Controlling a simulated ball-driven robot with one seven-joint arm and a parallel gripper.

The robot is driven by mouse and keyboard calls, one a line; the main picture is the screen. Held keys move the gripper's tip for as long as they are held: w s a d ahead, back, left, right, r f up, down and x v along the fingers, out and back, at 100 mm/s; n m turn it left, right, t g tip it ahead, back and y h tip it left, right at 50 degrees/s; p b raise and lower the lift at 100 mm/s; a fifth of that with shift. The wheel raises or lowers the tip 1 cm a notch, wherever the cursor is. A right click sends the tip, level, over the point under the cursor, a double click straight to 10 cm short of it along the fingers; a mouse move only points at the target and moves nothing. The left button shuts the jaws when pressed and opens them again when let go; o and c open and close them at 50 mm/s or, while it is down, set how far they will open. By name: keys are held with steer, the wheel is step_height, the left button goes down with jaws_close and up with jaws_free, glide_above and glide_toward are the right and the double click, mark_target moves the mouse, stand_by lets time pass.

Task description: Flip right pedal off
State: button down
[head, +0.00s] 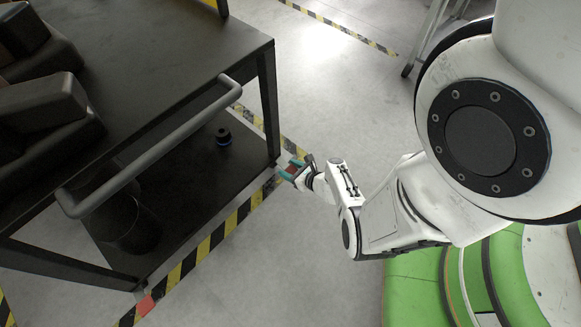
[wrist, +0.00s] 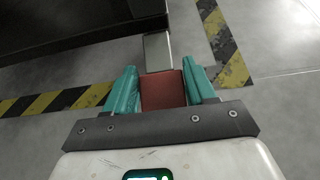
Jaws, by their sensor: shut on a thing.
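The right pedal (wrist: 163,90) is a red pad on a pale grey metal bracket (wrist: 158,52) at the cart's near right corner. It also shows small in the head view (head: 292,169), partly covered by my fingers. My gripper (head: 291,168) is low, at the foot of the cart's right leg. In the wrist view its two teal fingers (wrist: 160,72) stand on either side of the red pad and are shut on it. The pad's underside and the wheel it belongs to are hidden.
A dark cart (head: 185,55) with a grey push handle (head: 150,150) stands at left, above my gripper's left side. Another red pedal (head: 146,304) is at its near left corner. Yellow-black tape (head: 215,238) marks the floor.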

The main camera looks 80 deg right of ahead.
mark_target(284, 165)
step_height(284, 165, up, 3)
steer(key=g+y+p, duration=0.1)
steer(key=g+p, duration=0.1)
steer(key=p, duration=0.4)
steer(key=shift+w+f, duration=0.1)
steer(key=shift+f, duration=0.1)
steer(key=g+y+p, duration=0.1)
steer(key=g+p, duration=0.1)
steer(key=p, duration=0.1)
steer(key=shift+w+d+r, duration=0.1)
steer(key=shift+r, duration=0.1)
steer(key=shift+w+r+g+y+p, duration=0.1)
steer(key=shift+r+g+y+p, duration=0.1)
steer(key=shift+g+y+p, duration=0.6)
steer(key=shift+c, duration=2.2)
jaws_free()
steer(key=shift+d, duration=0.1)
steer(key=p+v, duration=1)
steer(key=p, duration=0.1)
steer(key=shift+s+a+r, duration=0.25)
steer(key=shift+a, duration=0.05)
